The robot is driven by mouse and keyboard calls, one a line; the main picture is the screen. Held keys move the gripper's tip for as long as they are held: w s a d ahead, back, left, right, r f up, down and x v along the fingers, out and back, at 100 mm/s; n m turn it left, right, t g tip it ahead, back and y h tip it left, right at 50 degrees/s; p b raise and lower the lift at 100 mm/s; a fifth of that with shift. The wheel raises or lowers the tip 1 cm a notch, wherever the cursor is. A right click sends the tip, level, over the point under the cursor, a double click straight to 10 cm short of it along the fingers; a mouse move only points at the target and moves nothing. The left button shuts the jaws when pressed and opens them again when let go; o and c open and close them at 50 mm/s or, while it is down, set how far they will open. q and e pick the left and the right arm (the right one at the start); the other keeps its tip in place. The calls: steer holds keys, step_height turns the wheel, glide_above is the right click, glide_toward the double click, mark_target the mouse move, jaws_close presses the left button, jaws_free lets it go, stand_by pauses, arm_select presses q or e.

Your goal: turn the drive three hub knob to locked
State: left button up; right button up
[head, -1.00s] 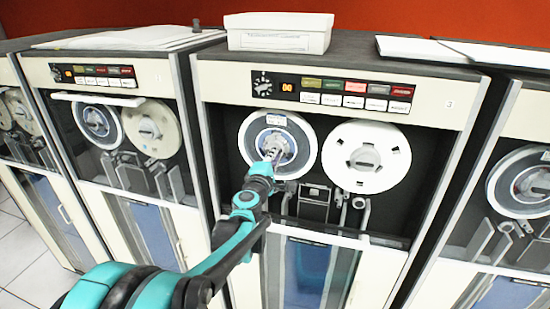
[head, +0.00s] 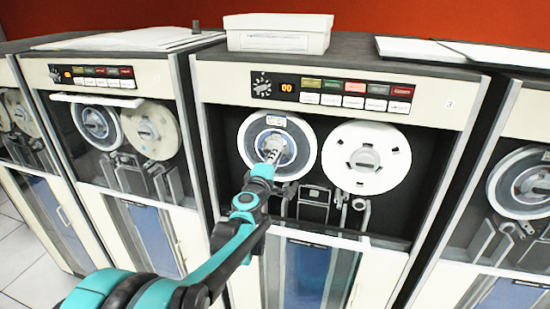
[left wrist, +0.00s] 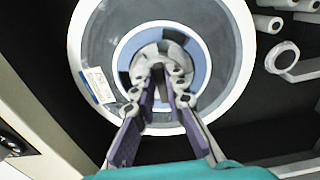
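Drive three (head: 440,128) is the cream cabinet with a "3" on its upper panel. Its left reel (head: 249,143) has a blue ring and a grey hub, with the hub knob at the centre mostly hidden by my left gripper (head: 273,151). In the left wrist view, the reel (left wrist: 215,30) fills the upper middle, and the two fingers of my left gripper (left wrist: 161,70) reach to the grey hub (left wrist: 150,48). A narrow gap shows between the fingertips at the knob; whether they press on it is unclear. My right gripper is out of view.
A white reel (head: 385,143) sits right of the hub. A panel of coloured buttons (head: 345,92) is above. A white box (head: 279,33) stands on top. Neighbouring drives flank this cabinet closely. An open window edge (head: 325,238) runs below the reels.

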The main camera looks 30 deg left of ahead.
arm_select(q)
steer(key=o, duration=0.3)
steer(key=shift+s, duration=0.1)
steer(key=v, duration=1.2)
steer(key=shift+d, duration=0.1)
